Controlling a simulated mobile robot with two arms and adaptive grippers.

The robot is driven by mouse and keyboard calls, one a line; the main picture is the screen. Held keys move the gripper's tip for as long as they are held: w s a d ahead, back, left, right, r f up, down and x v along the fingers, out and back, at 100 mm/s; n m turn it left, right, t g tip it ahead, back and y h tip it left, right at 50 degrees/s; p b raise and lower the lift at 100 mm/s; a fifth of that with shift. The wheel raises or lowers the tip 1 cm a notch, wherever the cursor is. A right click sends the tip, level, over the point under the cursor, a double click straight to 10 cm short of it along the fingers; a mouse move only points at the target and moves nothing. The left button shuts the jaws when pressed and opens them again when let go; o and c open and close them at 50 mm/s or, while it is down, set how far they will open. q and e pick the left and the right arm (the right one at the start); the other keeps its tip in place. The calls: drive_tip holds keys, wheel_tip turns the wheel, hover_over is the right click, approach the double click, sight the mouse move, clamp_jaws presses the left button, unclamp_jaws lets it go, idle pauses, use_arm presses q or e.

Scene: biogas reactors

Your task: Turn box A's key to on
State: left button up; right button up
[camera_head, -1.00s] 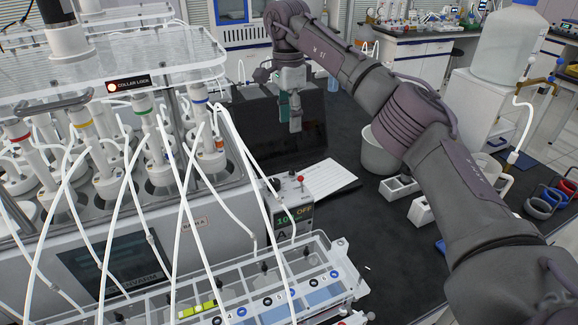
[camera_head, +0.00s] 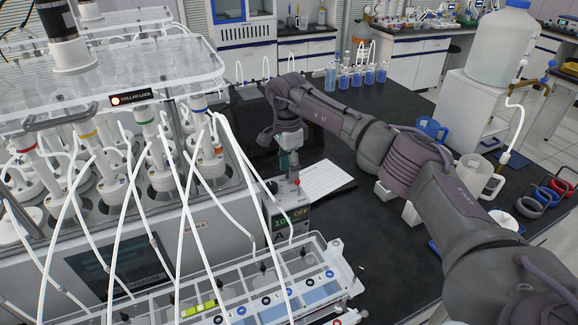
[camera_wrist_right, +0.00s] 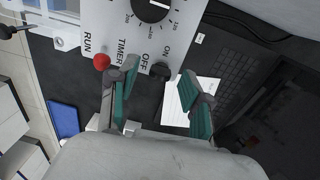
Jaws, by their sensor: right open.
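Box A (camera_head: 287,222) is a small grey box at the right end of the reactor bath, its display reading "10" and "OFF" above the letter A. In the right wrist view its panel (camera_wrist_right: 133,38) shows a dial (camera_wrist_right: 152,8), a red knob (camera_wrist_right: 101,62) and the labels RUN, TIMER, OFF and ON. A dark key-like part (camera_wrist_right: 160,71) stands by the OFF and ON labels. My right gripper (camera_head: 290,172) is just above the box; in the wrist view (camera_wrist_right: 160,98) its teal-padded fingers are open, with the dark part between them in the picture. Contact cannot be told. My left gripper is out of view.
A rack (camera_head: 200,300) with numbered positions stands in front of the box. White tubes (camera_head: 235,165) hang close on its left. A white sheet (camera_head: 325,178) and a dark laptop (camera_wrist_right: 250,75) lie behind it. The black bench is clear to the right of the rack.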

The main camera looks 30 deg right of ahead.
clamp_jaws()
drive_tip(key=shift+m, duration=0.3)
drive_tip(key=m, duration=0.4)
drive_tip(key=shift+b, duration=0.35)
drive_tip(key=m, duration=0.4)
drive_tip(key=shift+r+m, duration=0.1)
drive_tip(key=shift+m, duration=0.3)
drive_tip(key=m, duration=0.4)
drive_tip(key=shift+t+y, duration=0.3)
drive_tip(key=shift+y, duration=0.1)
drive_tip(key=shift+m, duration=2.2)
